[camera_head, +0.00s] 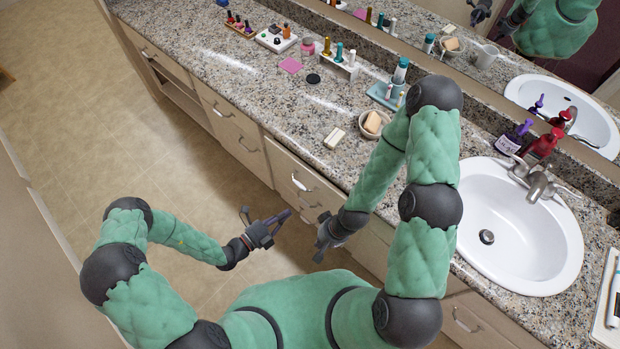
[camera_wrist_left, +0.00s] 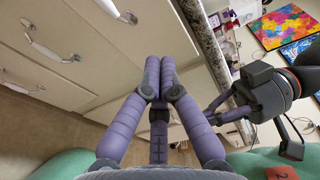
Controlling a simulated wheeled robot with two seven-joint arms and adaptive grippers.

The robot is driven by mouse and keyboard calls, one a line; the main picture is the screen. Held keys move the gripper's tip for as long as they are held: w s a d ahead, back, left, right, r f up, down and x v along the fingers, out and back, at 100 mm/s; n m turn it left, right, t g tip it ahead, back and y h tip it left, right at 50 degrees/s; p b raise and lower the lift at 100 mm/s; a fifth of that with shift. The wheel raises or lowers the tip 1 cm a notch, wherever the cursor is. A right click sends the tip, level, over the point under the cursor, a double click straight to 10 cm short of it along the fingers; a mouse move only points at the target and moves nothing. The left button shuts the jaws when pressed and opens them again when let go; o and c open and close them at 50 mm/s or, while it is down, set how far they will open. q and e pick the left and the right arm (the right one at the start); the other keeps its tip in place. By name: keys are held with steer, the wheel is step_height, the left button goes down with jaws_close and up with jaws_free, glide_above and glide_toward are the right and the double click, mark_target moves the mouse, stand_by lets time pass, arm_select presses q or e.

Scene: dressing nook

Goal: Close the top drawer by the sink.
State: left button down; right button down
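The cream drawer front (camera_head: 290,166) with a pale curved handle sits under the counter, left of the sink (camera_head: 520,240). It looks close to flush with the cabinet; any small gap is hard to tell, and its right part is hidden by my right arm. My left gripper (camera_head: 277,218) is in front of this cabinet, apart from it as far as I can see. In the left wrist view its purple fingers (camera_wrist_left: 159,75) are together with nothing seen between them; cream drawer fronts (camera_wrist_left: 95,38) with handles lie beyond. My right gripper (camera_head: 322,238) is close beside it; its fingers are unclear.
The granite counter (camera_head: 345,105) holds a soap block (camera_head: 334,138), a bowl (camera_head: 374,124) with a sponge, a blue tray (camera_head: 381,98) and bottles. More drawers (camera_head: 230,120) run to the left. The tiled floor (camera_head: 80,130) is clear.

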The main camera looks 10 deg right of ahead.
arm_select(q)
steer(key=w+a+n+t, duration=0.2)
steer(key=w+n, duration=0.1)
steer(key=b, duration=0.3)
glide_toward(311, 175)
steer(key=shift+y, duration=0.3)
steer(key=x, duration=0.6)
steer(key=shift+d+r, duration=0.15)
steer(key=shift+d, duration=0.3)
steer(key=shift+w+d, duration=0.1)
steer(key=shift+x, duration=1.5)
steer(key=shift+r, duration=0.1)
